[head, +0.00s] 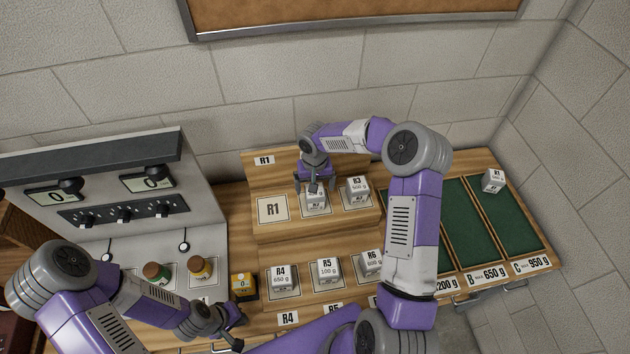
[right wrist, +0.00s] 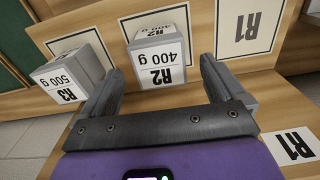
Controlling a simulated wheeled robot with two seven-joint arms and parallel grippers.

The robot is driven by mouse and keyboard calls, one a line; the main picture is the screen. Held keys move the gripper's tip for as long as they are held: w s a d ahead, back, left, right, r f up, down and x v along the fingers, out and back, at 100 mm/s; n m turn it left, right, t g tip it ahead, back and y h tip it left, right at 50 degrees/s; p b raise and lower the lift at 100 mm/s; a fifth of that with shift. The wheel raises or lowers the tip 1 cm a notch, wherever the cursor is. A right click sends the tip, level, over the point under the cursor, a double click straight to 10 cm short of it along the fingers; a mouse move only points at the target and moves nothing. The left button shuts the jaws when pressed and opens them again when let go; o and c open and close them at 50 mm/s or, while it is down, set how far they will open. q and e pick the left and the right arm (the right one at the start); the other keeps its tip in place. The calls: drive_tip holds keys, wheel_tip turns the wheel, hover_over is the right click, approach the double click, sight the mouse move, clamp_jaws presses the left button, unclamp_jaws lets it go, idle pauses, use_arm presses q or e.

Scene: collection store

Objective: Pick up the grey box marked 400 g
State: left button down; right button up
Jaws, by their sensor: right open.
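The grey box marked R2 400 g (right wrist: 160,58) stands on the raised wooden shelf, its label upside down in the right wrist view. In the head view the same box (head: 316,204) is partly hidden under my right gripper (head: 315,186). In the right wrist view my right gripper (right wrist: 163,85) is open, with one finger on either side of the box's front and a gap to it. My left gripper (head: 238,331) is low in the head view, beside the yellow box, its fingers apart and nothing seen between them.
Box R3 500 g (head: 357,189) stands close beside R2; the R1 place (head: 272,209) is empty. Boxes R4 (head: 281,279), R5 (head: 327,270) and R6 (head: 370,262) stand on the lower row. Box R1 (head: 493,181) is in the green tray C (head: 510,225). A yellow box (head: 243,286) stands near R4.

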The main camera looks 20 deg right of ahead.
sight(315, 195)
use_arm(q)
drive_tip(key=shift+r+p, duration=0.3)
drive_tip(key=shift+r, duration=0.1)
use_arm(e)
wheel_tip(315, 195, down, 6)
drive_tip(key=shift+r, duration=0.15)
